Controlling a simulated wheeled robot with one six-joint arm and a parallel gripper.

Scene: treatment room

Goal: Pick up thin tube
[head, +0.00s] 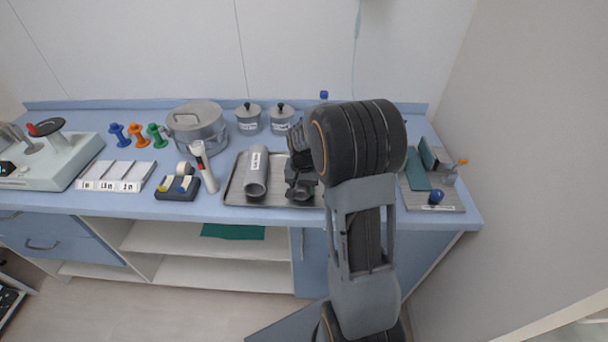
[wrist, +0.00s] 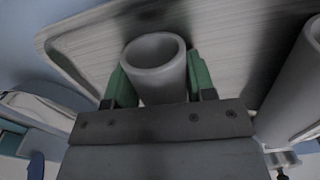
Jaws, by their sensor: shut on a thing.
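The thin tube (wrist: 156,58) is a grey hollow cylinder. In the wrist view its open end faces the camera, between the two green finger pads of my gripper (wrist: 161,82). The pads touch it on both sides, so my gripper is shut on it. The tube appears over the metal tray (wrist: 85,48); I cannot tell whether it still touches it. In the head view my gripper (head: 301,185) is over the right part of the tray (head: 233,190), and my arm mostly hides the thin tube.
A wider, labelled grey tube (head: 256,172) lies on the tray left of my gripper; it also shows at the right of the wrist view (wrist: 300,85).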

